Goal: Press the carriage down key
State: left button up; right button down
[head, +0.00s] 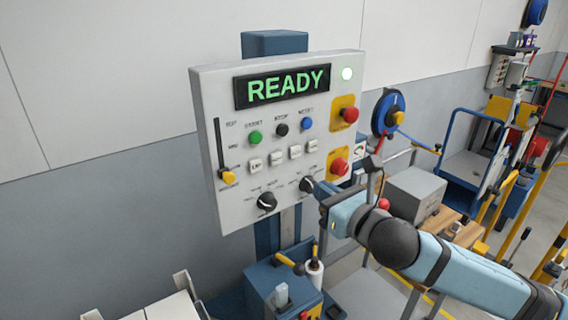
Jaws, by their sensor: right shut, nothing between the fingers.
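A pale grey control panel (225,100) with a lit green READY display (287,87) stands on a blue post. A row of several small white keys crosses its middle: the leftmost key (256,164), a second key (276,158), a third key (295,151) and the rightmost key (312,145). Their markings are too small to read surely, so I cannot tell which is the carriage down key. My right gripper (324,192) is shut and empty at the panel's lower right, below the keys, beside a black knob (307,184). Whether it touches the panel is unclear. My left gripper is out of view.
The panel also has green (255,137), black (281,130) and blue (306,124) buttons, two red mushroom buttons, a yellow-tipped slider (229,178) and another black knob (267,202). A blue box (280,285) stands below. Carts and a grey box (414,193) are at right.

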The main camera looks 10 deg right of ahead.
aim_at(278, 159)
jog(key=p+x, duration=0.2)
jog(key=x, duration=1.1)
jog(key=shift+p, duration=0.4)
jog(key=shift+w+a, duration=0.15)
jog(key=shift+w, duration=0.15)
